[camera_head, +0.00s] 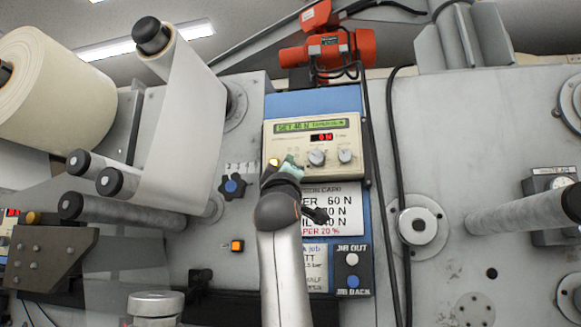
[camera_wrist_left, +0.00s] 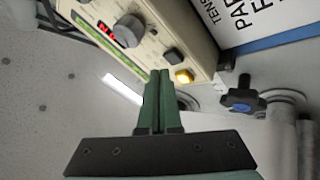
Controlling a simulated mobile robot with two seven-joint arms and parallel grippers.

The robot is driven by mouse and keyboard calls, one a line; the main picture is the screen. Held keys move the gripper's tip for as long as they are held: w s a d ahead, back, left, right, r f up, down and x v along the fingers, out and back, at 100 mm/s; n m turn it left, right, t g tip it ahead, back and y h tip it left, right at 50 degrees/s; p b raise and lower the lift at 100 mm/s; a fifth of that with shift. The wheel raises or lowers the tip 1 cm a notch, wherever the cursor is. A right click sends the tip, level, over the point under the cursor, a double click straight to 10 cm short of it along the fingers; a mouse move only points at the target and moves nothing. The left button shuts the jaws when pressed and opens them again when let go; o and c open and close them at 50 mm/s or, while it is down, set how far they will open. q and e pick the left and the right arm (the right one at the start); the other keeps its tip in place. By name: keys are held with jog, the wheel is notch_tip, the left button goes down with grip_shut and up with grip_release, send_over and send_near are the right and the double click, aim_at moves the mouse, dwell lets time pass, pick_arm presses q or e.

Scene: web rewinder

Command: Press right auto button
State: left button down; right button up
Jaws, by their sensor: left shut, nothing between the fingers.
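A cream control box (camera_head: 315,143) with a green text display, a red readout and knobs stands at the centre of the head view. A lit amber button (camera_head: 274,163) is at its lower left; its label cannot be read. The button also shows in the left wrist view (camera_wrist_left: 184,76), beside a dark button (camera_wrist_left: 173,55). My left gripper (camera_head: 290,160) is shut and empty in front of the box's lower edge. In the left wrist view its green fingertips (camera_wrist_left: 160,72) appear just left of the amber button; contact cannot be told. My right gripper is not in view.
A panel with jib buttons (camera_head: 352,270) is below. Black cables (camera_head: 392,150) hang at right. Rollers (camera_head: 530,208) stick out on both sides. Another amber button (camera_head: 33,217) is far left.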

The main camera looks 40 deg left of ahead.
pick_arm(q)
jog(key=shift+w, duration=0.1)
dwell(0.6)
jog(key=shift+w+a, duration=0.25)
jog(key=shift+w, duration=0.05)
jog(key=shift+w+a, duration=0.2)
jog(key=shift+w, duration=0.15)
dwell(0.6)
jog(key=shift+s, duration=0.1)
jog(key=shift+s+d+b, duration=0.45)
jog(key=shift+s+b, duration=0.05)
jog(key=shift+s, duration=0.15)
